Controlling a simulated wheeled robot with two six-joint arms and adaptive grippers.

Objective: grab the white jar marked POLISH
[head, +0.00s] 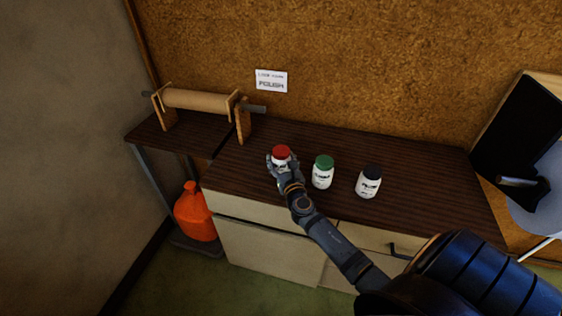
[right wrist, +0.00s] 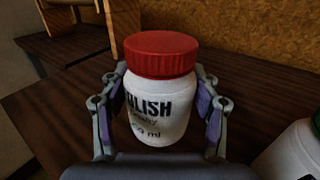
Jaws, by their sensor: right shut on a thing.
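The white jar with a red lid (head: 281,152) stands upright on the dark wooden countertop, leftmost of three jars. I cannot tell if the base touches the counter. My left gripper is not in view.
A green-lidded white jar (head: 322,175) stands close to the right, then a dark-lidded one (head: 369,183). A paper roll on a wooden stand (head: 196,99) is at the back left. A sign (head: 271,81) hangs on the wall. The countertop (head: 440,190) is clear at right.

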